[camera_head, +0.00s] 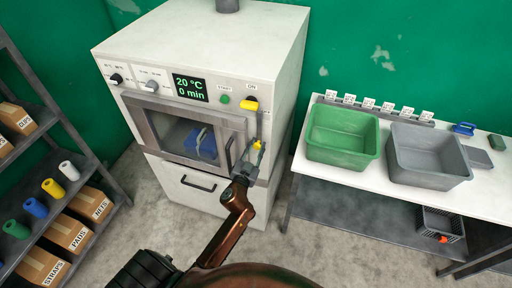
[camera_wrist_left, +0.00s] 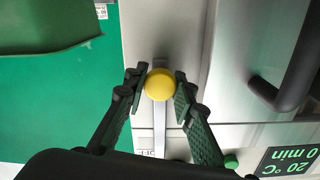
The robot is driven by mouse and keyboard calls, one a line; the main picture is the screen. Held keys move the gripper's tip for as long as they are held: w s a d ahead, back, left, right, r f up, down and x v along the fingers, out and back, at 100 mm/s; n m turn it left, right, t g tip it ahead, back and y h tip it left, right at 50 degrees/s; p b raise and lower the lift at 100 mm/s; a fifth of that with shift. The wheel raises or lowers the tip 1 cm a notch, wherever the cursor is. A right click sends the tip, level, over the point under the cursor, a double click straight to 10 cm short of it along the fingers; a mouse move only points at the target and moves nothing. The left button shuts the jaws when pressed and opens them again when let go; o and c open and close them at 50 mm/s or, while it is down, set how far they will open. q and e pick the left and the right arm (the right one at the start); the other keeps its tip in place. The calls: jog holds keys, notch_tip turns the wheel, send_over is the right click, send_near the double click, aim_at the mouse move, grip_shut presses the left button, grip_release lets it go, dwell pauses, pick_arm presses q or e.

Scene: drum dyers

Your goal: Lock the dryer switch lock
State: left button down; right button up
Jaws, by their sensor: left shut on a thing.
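The dryer (camera_head: 195,60) is a white cabinet with a grey door and a lit display reading 20 °C and 0 min. A yellow round knob (camera_head: 257,143) is lower, at the right of the door; in the left wrist view the yellow knob (camera_wrist_left: 160,85) stands on a grey metal lever or strip. My left gripper (camera_head: 254,157) has its fingers on both sides of this knob; the fingers also show in the left wrist view (camera_wrist_left: 161,80). My right gripper is not in view.
A door handle (camera_wrist_left: 290,75) is close to the right of my left gripper in the left wrist view. A green tub (camera_head: 343,137) and a grey tub (camera_head: 428,156) stand on a white table at the right. A shelf with boxes and rolls (camera_head: 68,170) is at the left.

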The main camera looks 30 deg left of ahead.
pick_arm(q)
jog(key=shift+r, duration=0.35)
jog(key=c, duration=2)
grip_release()
jog(key=o, duration=0.4)
jog(key=shift+f, duration=0.1)
jog(key=v, duration=1.2)
jog(key=shift+d, duration=0.1)
jog(key=shift+f, duration=0.1)
